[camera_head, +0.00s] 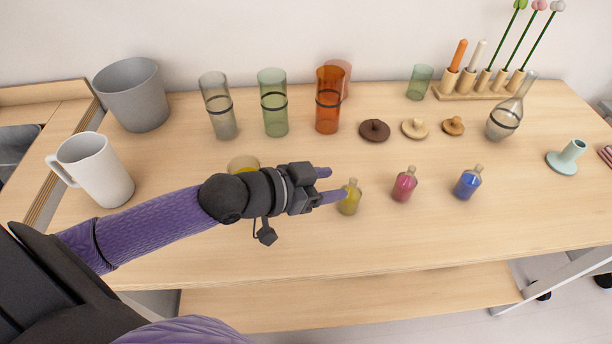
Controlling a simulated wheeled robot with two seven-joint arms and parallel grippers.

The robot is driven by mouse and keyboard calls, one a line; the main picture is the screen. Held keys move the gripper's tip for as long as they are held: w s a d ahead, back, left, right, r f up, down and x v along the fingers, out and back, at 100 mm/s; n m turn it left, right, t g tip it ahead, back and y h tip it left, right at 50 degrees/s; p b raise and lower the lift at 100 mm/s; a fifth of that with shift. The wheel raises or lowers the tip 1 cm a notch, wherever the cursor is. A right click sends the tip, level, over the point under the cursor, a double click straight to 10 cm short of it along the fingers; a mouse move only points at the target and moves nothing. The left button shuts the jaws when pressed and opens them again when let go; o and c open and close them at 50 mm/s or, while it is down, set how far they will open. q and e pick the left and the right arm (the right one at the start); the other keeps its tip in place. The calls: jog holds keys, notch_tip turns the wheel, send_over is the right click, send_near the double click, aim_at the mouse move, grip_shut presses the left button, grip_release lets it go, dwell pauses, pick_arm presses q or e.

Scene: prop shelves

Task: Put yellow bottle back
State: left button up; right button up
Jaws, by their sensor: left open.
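The yellow bottle (349,199) stands upright on the wooden table, left of a pink bottle (404,186) and a blue bottle (467,184). My left gripper (335,184) reaches in from the left. Its two fingers are open and point right, with the tips close to the yellow bottle's neck. I cannot tell whether they touch it. A yellow round thing (243,162) sits partly hidden behind my left wrist. My right gripper is not in view.
Glass cylinders in grey (219,112), green (273,108) and orange (328,105) stand behind. A white mug (95,172) and grey bucket (134,96) are at left. Lids (374,130), a flask (502,122) and a teal holder (566,160) stand at right. The front strip is clear.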

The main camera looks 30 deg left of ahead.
pick_arm(q)
jog(key=p+v, duration=0.2)
jog(key=v, duration=0.4)
jog(key=shift+s+r, duration=0.15)
jog(key=shift+s, duration=0.05)
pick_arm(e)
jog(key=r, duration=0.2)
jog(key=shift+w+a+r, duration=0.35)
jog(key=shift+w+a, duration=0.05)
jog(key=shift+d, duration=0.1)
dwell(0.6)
